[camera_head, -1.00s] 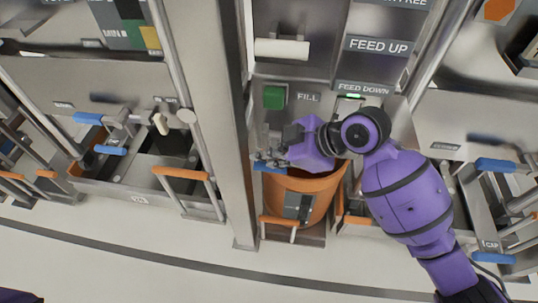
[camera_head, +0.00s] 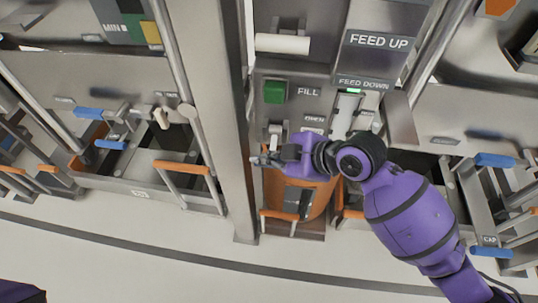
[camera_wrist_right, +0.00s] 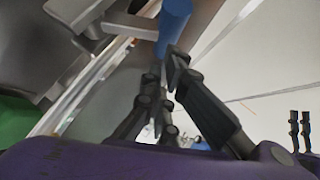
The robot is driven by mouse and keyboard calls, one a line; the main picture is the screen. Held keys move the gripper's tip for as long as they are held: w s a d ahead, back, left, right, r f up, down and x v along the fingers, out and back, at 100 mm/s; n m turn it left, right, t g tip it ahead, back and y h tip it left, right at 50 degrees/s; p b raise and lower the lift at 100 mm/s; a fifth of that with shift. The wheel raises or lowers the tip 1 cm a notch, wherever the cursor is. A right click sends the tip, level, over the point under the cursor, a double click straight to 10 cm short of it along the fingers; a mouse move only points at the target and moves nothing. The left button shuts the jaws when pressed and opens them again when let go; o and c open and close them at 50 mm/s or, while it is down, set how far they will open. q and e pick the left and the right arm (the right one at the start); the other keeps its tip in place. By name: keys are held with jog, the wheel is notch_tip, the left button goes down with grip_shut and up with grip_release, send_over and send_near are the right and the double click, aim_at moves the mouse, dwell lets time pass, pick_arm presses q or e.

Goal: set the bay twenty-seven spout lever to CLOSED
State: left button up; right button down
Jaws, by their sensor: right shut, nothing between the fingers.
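My right gripper (camera_head: 262,160) is in front of the bay, over the rear rim of an orange bin (camera_head: 318,205). In the right wrist view its two dark fingers (camera_wrist_right: 168,62) are shut with nothing between them. A blue handle (camera_wrist_right: 174,22) on a grey metal bracket (camera_wrist_right: 95,18) is just beyond the fingertips; I cannot tell whether they touch. I take it for the spout lever; in the head view its blue end is hidden at my gripper. A small OPEN label (camera_head: 314,119) is above my wrist. No CLOSED label is readable. My left gripper is out of view.
A green button (camera_head: 275,92) beside FILL, a white roller (camera_head: 282,44) and FEED UP and FEED DOWN labels are above. A metal post (camera_head: 217,130) stands close left of my gripper. Neighbouring bays have blue and orange handles (camera_head: 181,167). The floor in front is clear.

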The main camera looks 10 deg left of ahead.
jog(key=v, duration=1.2)
dwell(0.3)
